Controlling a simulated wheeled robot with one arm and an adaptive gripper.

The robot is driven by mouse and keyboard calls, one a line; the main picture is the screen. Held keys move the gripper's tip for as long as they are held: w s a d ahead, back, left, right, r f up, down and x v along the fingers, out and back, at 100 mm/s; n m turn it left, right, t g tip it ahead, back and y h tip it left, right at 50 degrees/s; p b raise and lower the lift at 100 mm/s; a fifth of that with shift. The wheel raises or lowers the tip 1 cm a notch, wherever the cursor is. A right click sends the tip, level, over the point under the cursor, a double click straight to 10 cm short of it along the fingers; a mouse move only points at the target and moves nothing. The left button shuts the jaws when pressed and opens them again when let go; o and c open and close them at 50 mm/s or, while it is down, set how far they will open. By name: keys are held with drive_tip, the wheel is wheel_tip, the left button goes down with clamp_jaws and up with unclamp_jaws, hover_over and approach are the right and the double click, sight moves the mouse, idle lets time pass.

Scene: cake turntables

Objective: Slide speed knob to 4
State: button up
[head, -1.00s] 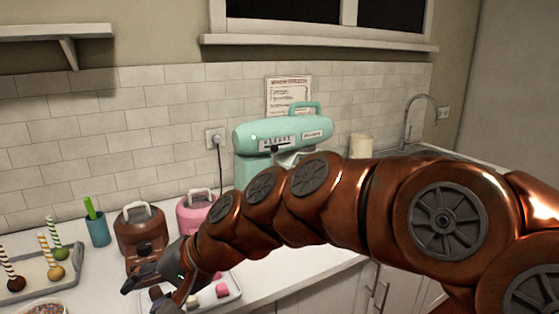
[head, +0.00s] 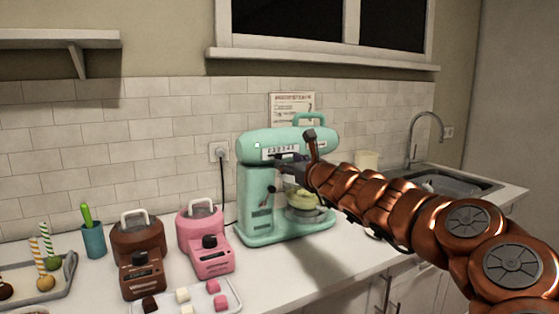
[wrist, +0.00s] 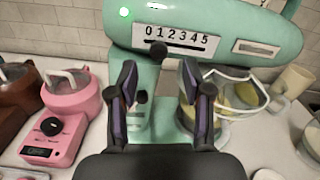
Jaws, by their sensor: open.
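The mint-green stand mixer (head: 258,190) stands on the counter. Its head carries a white speed scale (wrist: 177,36) marked 0 to 5 with a dark slot under the numbers. A dark round speed knob (wrist: 158,48) shows at the left part of the slot, roughly below the 1. My gripper (wrist: 158,82) is open and empty, its two fingers apart, pointing at the mixer just below the knob. In the head view my gripper (head: 283,163) is in front of the mixer head and hides part of the scale and the knob.
A second dark knob (wrist: 141,97) sits on the mixer's column. A bowl (wrist: 218,98) is under the mixer head. A pink machine (head: 211,255) and a brown machine (head: 143,273) stand to the left. A tray (head: 228,294) of small cubes lies in front.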

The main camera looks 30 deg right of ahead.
sight(280, 158)
drive_tip(key=w, duration=0.4)
drive_tip(key=shift+w+d, duration=0.2)
drive_tip(key=shift+w, duration=0.1)
drive_tip(key=shift+w+a, duration=0.1)
drive_tip(key=shift+w, duration=0.4)
clamp_jaws()
